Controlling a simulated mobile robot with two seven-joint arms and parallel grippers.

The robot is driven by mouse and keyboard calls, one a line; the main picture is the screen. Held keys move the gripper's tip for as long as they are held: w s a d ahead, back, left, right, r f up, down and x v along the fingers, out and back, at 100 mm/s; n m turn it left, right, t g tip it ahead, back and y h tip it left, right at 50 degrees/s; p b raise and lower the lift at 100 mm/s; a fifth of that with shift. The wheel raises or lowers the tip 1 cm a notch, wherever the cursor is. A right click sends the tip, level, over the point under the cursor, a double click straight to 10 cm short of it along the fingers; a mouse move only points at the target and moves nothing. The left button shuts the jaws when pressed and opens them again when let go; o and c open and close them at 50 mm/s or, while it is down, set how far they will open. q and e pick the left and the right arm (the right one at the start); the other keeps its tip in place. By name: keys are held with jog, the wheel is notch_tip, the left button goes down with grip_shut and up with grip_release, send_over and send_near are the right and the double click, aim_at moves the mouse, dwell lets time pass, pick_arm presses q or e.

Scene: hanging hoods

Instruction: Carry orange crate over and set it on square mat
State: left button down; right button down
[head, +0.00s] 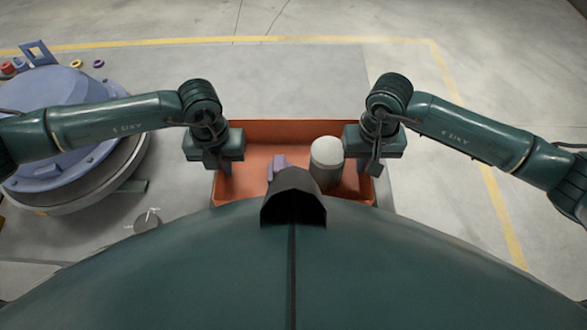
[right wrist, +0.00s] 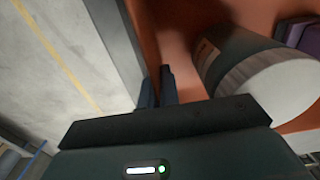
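The orange crate (head: 262,129) is in front of me in the head view, its near side hidden by my own body. It holds a grey-green canister with a white lid (head: 327,152) and a purple object (head: 278,163). My left gripper (head: 224,168) is at the crate's left end wall; its fingertips are hidden. My right gripper (head: 362,165) is at the right end wall. In the right wrist view its fingers (right wrist: 157,88) are close together at the crate wall (right wrist: 150,25), apparently pinching it. I cannot clearly pick out a square mat.
A large round blue-purple machine part (head: 60,125) stands at the left, with small coloured rings (head: 76,64) behind it. A small round grey object (head: 147,221) is at the lower left. Pale floor with a yellow line (head: 440,70) lies open beyond and to the right.

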pick_arm(q)
jog(key=shift+w+r, duration=0.1)
jog(key=shift+r, duration=0.15)
pick_arm(e)
jog(key=shift+w+r, duration=0.1)
jog(key=shift+r, duration=0.15)
